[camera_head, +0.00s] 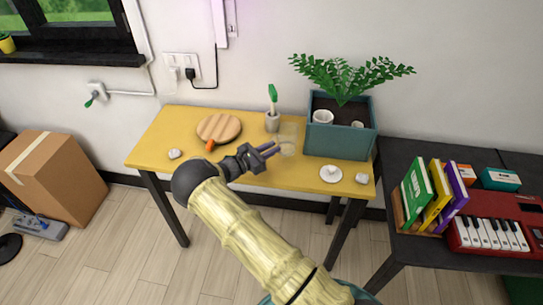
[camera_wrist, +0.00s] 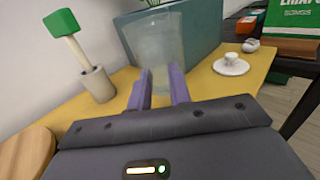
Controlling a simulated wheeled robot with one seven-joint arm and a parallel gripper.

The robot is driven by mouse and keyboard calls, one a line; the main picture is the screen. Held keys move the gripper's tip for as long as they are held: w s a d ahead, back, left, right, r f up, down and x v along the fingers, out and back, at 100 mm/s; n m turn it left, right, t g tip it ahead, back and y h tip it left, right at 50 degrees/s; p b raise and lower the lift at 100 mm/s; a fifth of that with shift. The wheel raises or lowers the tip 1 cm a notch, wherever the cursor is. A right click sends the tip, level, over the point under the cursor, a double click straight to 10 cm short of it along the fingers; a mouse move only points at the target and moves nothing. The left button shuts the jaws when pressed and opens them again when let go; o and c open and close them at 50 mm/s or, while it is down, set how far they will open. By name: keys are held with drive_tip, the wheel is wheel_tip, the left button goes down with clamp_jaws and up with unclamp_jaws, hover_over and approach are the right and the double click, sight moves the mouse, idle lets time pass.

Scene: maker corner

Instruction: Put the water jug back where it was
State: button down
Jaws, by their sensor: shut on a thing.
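The water jug (camera_wrist: 157,50) is a clear, see-through vessel. In the wrist view it stands upright between the two purple fingers of my gripper (camera_wrist: 160,88), which is shut on it. In the head view the jug (camera_head: 289,133) is faint, just left of the teal planter box, and my gripper (camera_head: 272,150) reaches it from the left. Whether the jug's base touches the yellow table (camera_head: 165,128) is hard to tell.
The teal planter (camera_head: 338,143) with a fern stands close behind and right of the jug. A cup with a green-headed brush (camera_head: 272,122) is to its left. A round wooden board (camera_head: 219,127) lies further left. A white lidded dish (camera_head: 331,173) sits near the front right.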

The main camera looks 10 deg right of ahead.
sight(280, 154)
drive_tip(key=shift+f, duration=1.9)
drive_tip(key=shift+f, duration=0.3)
drive_tip(key=shift+s+f+b, duration=0.1)
drive_tip(key=shift+f+b, duration=0.1)
drive_tip(key=shift+b, duration=0.15)
drive_tip(key=c, duration=1.5)
unclamp_jaws()
drive_tip(key=shift+o, duration=1)
drive_tip(key=shift+s+f, duration=0.1)
drive_tip(key=shift+f, duration=0.05)
